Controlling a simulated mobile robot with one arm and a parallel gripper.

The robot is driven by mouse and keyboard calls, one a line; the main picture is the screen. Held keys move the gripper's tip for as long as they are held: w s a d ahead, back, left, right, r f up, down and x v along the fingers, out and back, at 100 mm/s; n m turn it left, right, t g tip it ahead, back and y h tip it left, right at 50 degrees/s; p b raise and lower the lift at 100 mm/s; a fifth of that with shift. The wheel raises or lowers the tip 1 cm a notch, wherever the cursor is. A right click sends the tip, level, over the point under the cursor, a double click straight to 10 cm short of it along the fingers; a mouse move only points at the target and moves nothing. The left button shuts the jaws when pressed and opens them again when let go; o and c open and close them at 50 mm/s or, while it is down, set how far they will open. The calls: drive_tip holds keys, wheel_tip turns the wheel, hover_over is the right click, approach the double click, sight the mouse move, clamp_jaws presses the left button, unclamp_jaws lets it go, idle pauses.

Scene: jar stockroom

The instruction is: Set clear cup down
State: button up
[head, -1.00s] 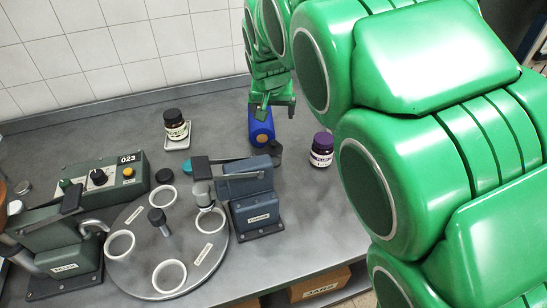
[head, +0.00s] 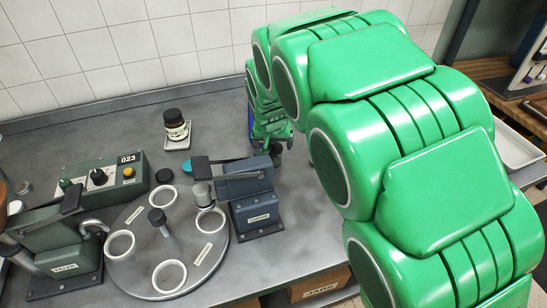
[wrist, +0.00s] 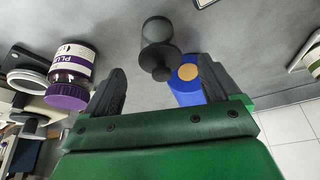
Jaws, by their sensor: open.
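I cannot make out a clear cup in either view. My gripper (wrist: 162,66) is open, with its two dark fingers spread and nothing visibly held between them. In the head view my gripper (head: 272,132) is low over the bench, behind the blue-grey capping station. In the wrist view a dark grey knobbed tool (wrist: 157,32) and a blue cylinder with a tan disc on its end (wrist: 186,92) show beyond and between the fingers. The cylinder is partly hidden by the right finger.
A purple-lidded jar (wrist: 72,68) is left of the fingers in the wrist view. The capping station (head: 250,192), a turntable with ring holders (head: 135,270), the filler (head: 70,265) and a dark-lidded jar on a scale (head: 175,128) crowd the bench.

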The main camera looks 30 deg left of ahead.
sight(273, 148)
drive_tip(key=shift+x, duration=3.45)
drive_tip(key=shift+r, duration=0.1)
drive_tip(key=c, duration=1.1)
drive_tip(key=shift+c, duration=0.3)
